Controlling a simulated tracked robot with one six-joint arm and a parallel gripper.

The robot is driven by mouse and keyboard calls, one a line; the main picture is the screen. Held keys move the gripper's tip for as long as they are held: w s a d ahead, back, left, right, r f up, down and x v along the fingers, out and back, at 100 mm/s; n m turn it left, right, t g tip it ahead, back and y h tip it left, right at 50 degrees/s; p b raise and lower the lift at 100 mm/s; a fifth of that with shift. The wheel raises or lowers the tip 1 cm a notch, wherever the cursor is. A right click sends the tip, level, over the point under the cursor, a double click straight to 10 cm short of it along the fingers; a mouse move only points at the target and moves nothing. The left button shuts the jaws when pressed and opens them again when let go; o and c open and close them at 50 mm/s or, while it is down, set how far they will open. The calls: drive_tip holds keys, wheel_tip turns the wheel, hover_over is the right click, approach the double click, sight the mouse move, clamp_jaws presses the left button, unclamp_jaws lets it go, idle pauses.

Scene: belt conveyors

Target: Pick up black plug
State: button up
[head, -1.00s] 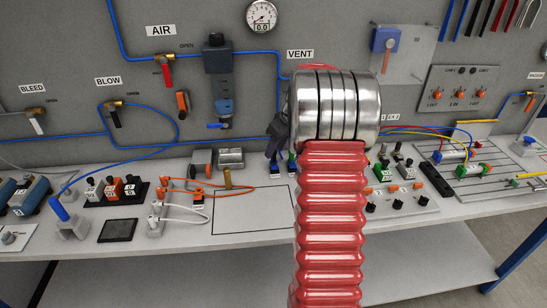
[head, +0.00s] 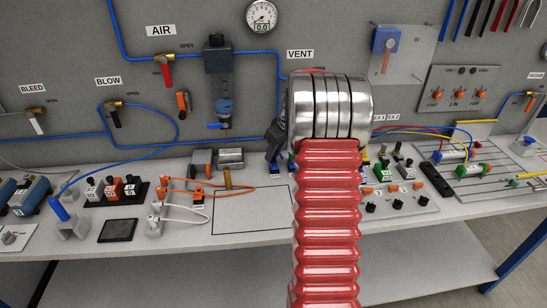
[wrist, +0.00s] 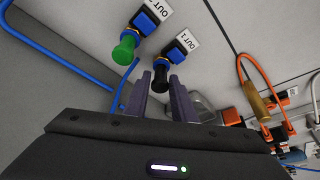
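The black plug (wrist: 160,76) sits in a blue socket (wrist: 176,53) beside the OUT 1 label in the wrist view. My gripper (wrist: 161,82) is open, with its two dark fingers spread. The plug's end shows in the gap between the fingertips; I cannot tell whether they touch it. A green plug (wrist: 124,48) sits in a second blue socket (wrist: 147,20) to the upper left. In the head view my gripper (head: 274,148) shows only in part, left of my arm, pointing down near the bench. My arm hides part of the area there.
A blue tube (wrist: 128,82) runs close to the left finger in the wrist view. An orange cable and brass fitting (wrist: 258,98) lie to the right.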

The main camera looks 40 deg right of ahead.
clamp_jaws()
idle(0.3)
wheel_tip(320, 180, up, 10)
drive_tip(key=shift+r, duration=0.1)
idle(0.5)
idle(0.4)
